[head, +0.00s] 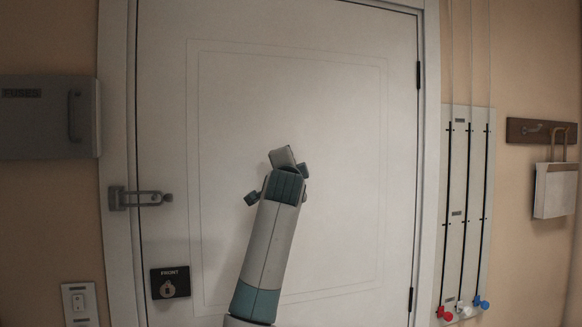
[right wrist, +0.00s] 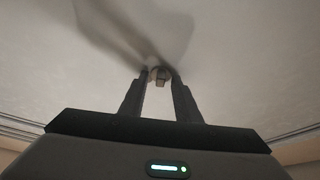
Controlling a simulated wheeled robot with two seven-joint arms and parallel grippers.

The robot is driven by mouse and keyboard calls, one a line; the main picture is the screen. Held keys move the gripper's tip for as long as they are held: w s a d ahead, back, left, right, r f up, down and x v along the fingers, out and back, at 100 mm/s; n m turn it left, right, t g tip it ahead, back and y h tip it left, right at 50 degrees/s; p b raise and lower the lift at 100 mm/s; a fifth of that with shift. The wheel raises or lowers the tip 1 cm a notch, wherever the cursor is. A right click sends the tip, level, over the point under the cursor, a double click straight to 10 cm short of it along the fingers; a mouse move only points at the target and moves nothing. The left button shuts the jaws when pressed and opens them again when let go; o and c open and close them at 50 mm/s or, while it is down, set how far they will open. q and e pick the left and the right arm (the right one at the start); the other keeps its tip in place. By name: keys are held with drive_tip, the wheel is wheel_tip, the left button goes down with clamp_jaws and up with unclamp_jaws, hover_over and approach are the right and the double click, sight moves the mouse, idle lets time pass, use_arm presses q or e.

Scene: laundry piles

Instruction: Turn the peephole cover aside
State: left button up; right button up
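The peephole cover (right wrist: 160,73) is a small round greyish piece with a short tab on the pale door face, in the right wrist view. My right gripper (right wrist: 159,78) points at it, with its two dark fingers apart and their tips on either side of the cover. I cannot tell whether either finger touches it. In the head view my right arm reaches up to the middle of the white door (head: 335,130). Its hand hides the cover and the fingertips there. My left gripper is in neither view.
A latch (head: 140,198) and a black FRONT lock plate (head: 170,283) are at the door's left side. A grey box (head: 48,117) and a switch (head: 79,302) are on the left wall. A cord panel (head: 465,205) and a hook rack (head: 527,131) are on the right wall.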

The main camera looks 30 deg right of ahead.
drive_tip(key=shift+a, duration=0.1)
